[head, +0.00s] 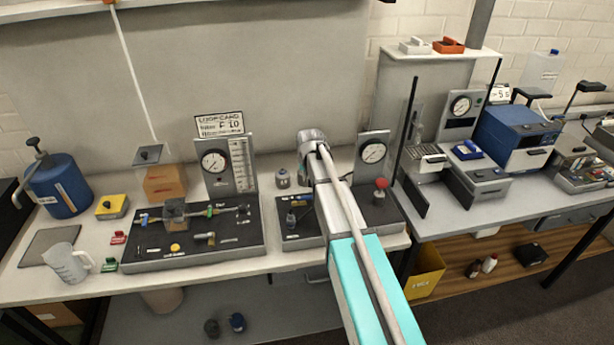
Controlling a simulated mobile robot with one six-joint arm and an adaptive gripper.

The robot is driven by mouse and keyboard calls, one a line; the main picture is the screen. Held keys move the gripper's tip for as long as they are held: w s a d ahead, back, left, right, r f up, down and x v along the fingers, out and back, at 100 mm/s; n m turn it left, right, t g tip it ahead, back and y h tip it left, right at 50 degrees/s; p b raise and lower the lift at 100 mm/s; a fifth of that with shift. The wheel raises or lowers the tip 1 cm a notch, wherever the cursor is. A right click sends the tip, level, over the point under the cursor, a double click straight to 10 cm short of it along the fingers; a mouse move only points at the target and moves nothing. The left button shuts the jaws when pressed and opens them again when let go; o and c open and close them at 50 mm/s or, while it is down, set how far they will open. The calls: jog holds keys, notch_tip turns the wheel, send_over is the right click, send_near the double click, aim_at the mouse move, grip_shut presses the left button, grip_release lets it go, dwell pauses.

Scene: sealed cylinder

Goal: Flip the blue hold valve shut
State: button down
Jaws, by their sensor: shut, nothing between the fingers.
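The parts are too small to tell whether a valve handle is open or shut. My arm reaches in from the lower right across this board and hides its middle. The arm's grey end joint is above the board's back edge. My gripper's fingers do not show; they are hidden behind or beyond the arm.
The left board (190,258) carries a pipe run and a gauge panel (215,163). A second gauge (373,153) and a red knob (381,184) stand right of my arm. A grey jar (283,178) is behind the right board. A beaker (68,263) sits far left.

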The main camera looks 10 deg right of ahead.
aim_at(305, 198)
jog(key=shift+b+x, duration=3.15)
jog(key=shift+x, duration=0.5)
jog(key=shift+s+r, duration=0.2)
jog(key=shift+s, duration=1.85)
jog(key=shift+d, duration=0.25)
